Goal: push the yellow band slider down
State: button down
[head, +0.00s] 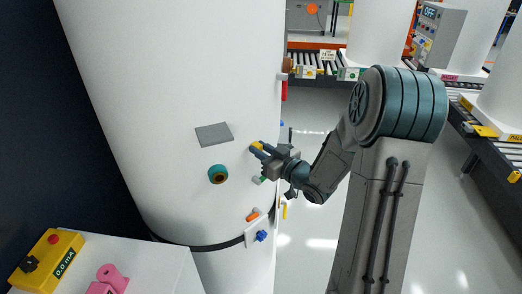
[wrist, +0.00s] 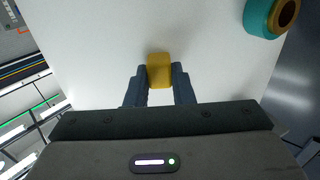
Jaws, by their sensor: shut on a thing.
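The yellow band slider (head: 257,145) is a small yellow block on the side of the large white tank (head: 160,80). My gripper (head: 262,151) reaches it from the right in the head view and hides part of it. In the wrist view the yellow slider (wrist: 159,65) lies between the two dark fingers of my gripper (wrist: 159,75), against the white tank wall. The fingers are shut on its two sides. Any track behind the slider is hidden.
A teal ring fitting (head: 217,174) and a grey plate (head: 213,134) are on the tank left of my gripper. Lower down are an orange handle (head: 252,216) and a blue knob (head: 262,236). A yellow control box (head: 48,260) stands at the lower left.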

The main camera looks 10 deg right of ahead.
jog(key=c, duration=1.2)
grip_release()
jog(key=shift+c, duration=0.2)
jog(key=b+v, duration=0.2)
jog(key=v, duration=1.2)
jog(key=s+a+m+g+h, duration=0.3)
jog(key=s+g, duration=0.3)
jog(key=s, duration=0.2)
jog(key=s+a+m+g+h, duration=0.3)
jog(key=s+g+h, duration=0.3)
jog(key=s, duration=0.3)
jog(key=shift+a, duration=0.7)
